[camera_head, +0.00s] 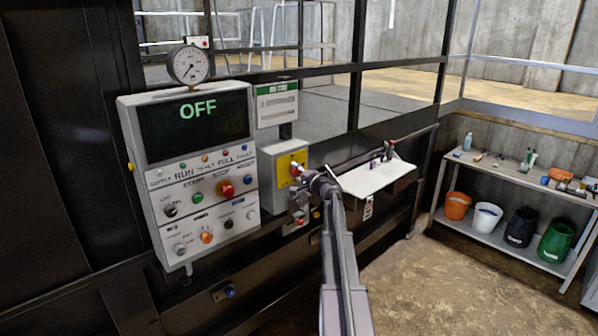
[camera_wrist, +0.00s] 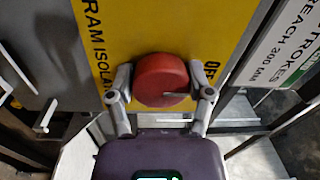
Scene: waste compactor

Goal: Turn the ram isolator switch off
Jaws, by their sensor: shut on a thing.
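The ram isolator switch is a round red knob (camera_wrist: 161,80) on a yellow plate (camera_wrist: 150,28) lettered "RAM ISOLA..." and "OFF" in the wrist view. In the head view the yellow plate (camera_head: 284,164) is on a grey box (camera_head: 270,190) right of the control panel, with the red knob (camera_head: 295,168) partly behind my gripper. My gripper (camera_wrist: 161,97) is shut on the red knob, one finger on its left side and one on its right. It also shows at the box in the head view (camera_head: 302,174). The knob's pointer and exact angle are hard to tell.
The control panel (camera_head: 190,165) has a screen reading "OFF", a gauge (camera_head: 188,65) above and several knobs. A white shelf (camera_head: 372,178) with small items is right of the box. A rack (camera_head: 500,185) with several buckets stands at the right. The floor (camera_head: 450,280) before it is clear.

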